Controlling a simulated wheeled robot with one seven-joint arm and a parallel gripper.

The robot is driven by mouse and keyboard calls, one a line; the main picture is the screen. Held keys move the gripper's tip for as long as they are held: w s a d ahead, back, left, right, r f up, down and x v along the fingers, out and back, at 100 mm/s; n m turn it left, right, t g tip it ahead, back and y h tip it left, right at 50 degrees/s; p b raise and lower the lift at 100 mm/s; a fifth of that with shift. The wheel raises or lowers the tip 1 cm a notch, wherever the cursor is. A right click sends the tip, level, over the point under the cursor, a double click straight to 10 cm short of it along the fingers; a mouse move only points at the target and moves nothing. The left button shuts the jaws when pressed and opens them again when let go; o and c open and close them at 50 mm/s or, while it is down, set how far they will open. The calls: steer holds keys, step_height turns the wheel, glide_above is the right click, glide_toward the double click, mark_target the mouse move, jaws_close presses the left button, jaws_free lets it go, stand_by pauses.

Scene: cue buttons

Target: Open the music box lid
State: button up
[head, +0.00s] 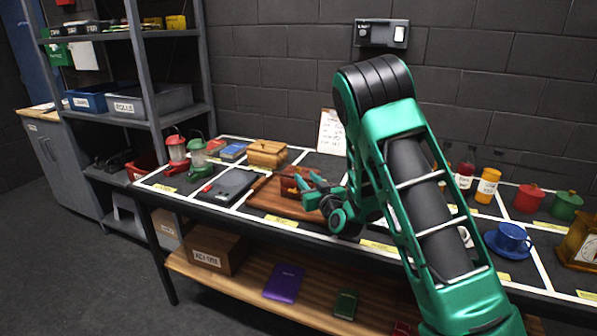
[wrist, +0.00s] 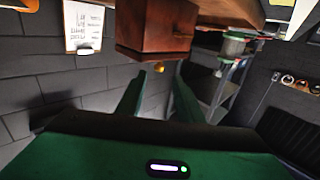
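A small reddish-brown wooden box (head: 291,182), which looks like the music box, stands on a brown wooden board (head: 262,200) on the table. The box also shows in the wrist view (wrist: 155,28), where the picture is upside down, with a small gold knob (wrist: 159,67) at its edge. Its lid looks closed. My gripper (head: 313,188) is just right of the box in the head view. In the wrist view my gripper (wrist: 158,88) has its two fingers apart with nothing held between them, facing the box and the knob. Contact with the knob is not visible.
A lighter wooden box (head: 267,154) stands behind, and a dark flat case (head: 226,186) lies to the left. Red and green lanterns (head: 177,153) stand at the far left. A wall is behind the table.

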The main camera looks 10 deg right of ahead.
mark_target(299, 169)
steer(key=shift+w+a, duration=0.15)
steer(key=shift+w, duration=1.2)
steer(key=shift+w+a, duration=0.2)
steer(key=shift+w, duration=1.2)
steer(key=shift+w+a, duration=0.15)
steer(key=shift+w, duration=1.2)
